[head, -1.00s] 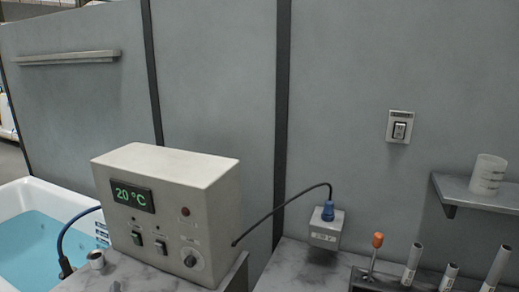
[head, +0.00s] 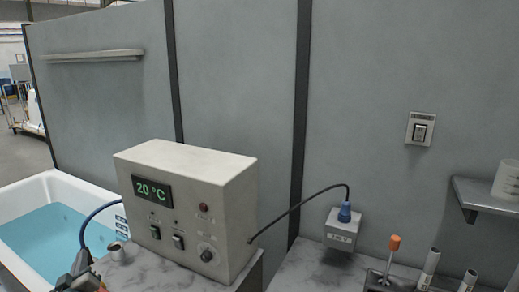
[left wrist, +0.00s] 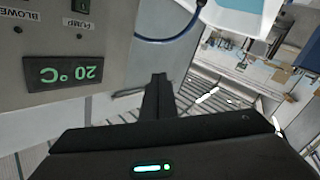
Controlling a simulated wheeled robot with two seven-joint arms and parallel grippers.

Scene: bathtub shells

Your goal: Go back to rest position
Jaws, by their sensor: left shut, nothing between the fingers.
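My left gripper (head: 84,280) shows only partly at the bottom left edge of the head view, in front of the control box and near the bathtub's right rim. In the left wrist view its dark fingers (left wrist: 158,95) are together and hold nothing. The beige control box (head: 185,205) reads 20 °C; in the left wrist view the same box (left wrist: 60,55) appears upside down, beside the fingers. My right gripper is not in view.
A white bathtub (head: 75,187) with blue water stands left of the box. A blue cable (head: 92,215) runs between box and tub. A black cable reaches a small power box (head: 341,233). An orange-topped tool (head: 393,243) and tubes stand in a rack at right. A shelf (head: 488,197) juts from the wall.

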